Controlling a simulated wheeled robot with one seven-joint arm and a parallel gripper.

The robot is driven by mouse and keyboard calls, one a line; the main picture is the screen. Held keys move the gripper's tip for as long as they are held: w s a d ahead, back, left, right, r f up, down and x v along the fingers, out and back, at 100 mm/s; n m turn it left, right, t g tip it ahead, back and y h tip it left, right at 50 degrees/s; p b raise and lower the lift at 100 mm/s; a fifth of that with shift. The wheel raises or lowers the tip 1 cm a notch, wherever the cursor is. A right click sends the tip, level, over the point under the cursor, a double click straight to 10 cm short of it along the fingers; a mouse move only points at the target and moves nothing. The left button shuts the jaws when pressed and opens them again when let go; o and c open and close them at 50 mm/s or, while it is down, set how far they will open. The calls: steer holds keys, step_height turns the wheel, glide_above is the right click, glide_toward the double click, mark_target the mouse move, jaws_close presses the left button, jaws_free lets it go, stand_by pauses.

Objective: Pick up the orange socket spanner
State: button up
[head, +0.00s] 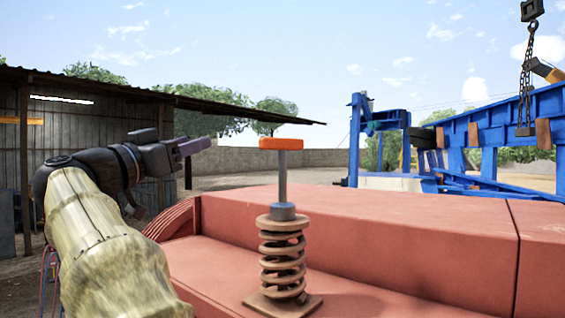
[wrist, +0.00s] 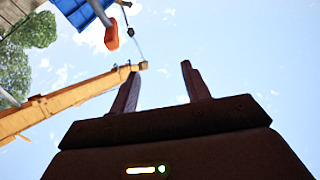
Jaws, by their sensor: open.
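The orange socket spanner (head: 282,144) stands upright in the head view, with an orange crossbar on a thin grey shaft. Its grey socket end sits at the top of a rusty coil spring (head: 283,255). My gripper (head: 194,146) is to the left of the spanner, at about the height of its crossbar, apart from it. In the wrist view my gripper (wrist: 161,74) is open, with only sky between the fingers. An orange end on a grey shaft, apparently the spanner (wrist: 112,36), shows at the top left there, beyond the fingers and outside the gap.
The spring rests on a ledge of the red crusher body (head: 400,225), whose higher block rises behind it. A blue steel frame (head: 480,130) and a hanging chain (head: 526,80) are at the right. A shed (head: 90,140) stands at the left. Open air lies around the crossbar.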

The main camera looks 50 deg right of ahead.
mark_target(262, 140)
steer(key=s+r+m+g+y, duration=0.1)
steer(key=s+g+y, duration=0.2)
steer(key=s, duration=0.3)
steer(key=shift+s+a+m+g+p, duration=0.15)
steer(key=shift+m+g+p, duration=0.25)
steer(key=shift+g, duration=0.1)
steer(key=d+p, duration=0.2)
steer(key=d, duration=0.4)
steer(key=d+p, duration=0.1)
steer(key=d, duration=0.4)
steer(key=shift+s+d+r+p, duration=0.15)
steer(key=shift+s+d+p, duration=0.05)
steer(key=shift+d+p, duration=0.2)
steer(key=shift+d, duration=0.25)
